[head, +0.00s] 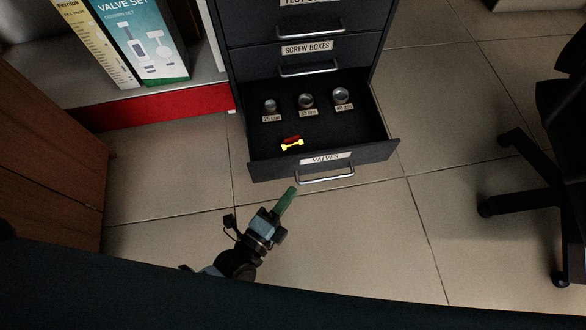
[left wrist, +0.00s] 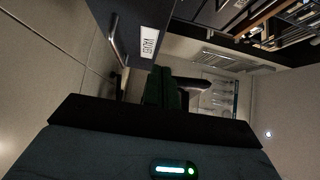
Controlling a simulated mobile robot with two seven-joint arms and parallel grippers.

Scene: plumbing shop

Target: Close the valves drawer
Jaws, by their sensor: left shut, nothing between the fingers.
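The valves drawer (head: 270,172) is the bottom drawer of a dark cabinet and stands pulled out. Its front carries a "VALVES" label and a silver bar handle (head: 327,177). Inside lie a red and yellow valve (head: 292,143) and several round metal fittings with size labels. My left gripper (head: 290,192), with green fingers, is shut and empty, just in front of the drawer front and left of the handle, below it in the picture. In the left wrist view the shut fingers (left wrist: 165,88) point towards the drawer front (left wrist: 128,20). My right gripper is not in view.
The screw boxes drawer (head: 290,60) above is shut. A shelf with valve set boxes (head: 150,40) stands at the left, beside a wooden panel (head: 45,175). A black chair base (head: 530,205) is at the right. The tiled floor before the drawer is clear.

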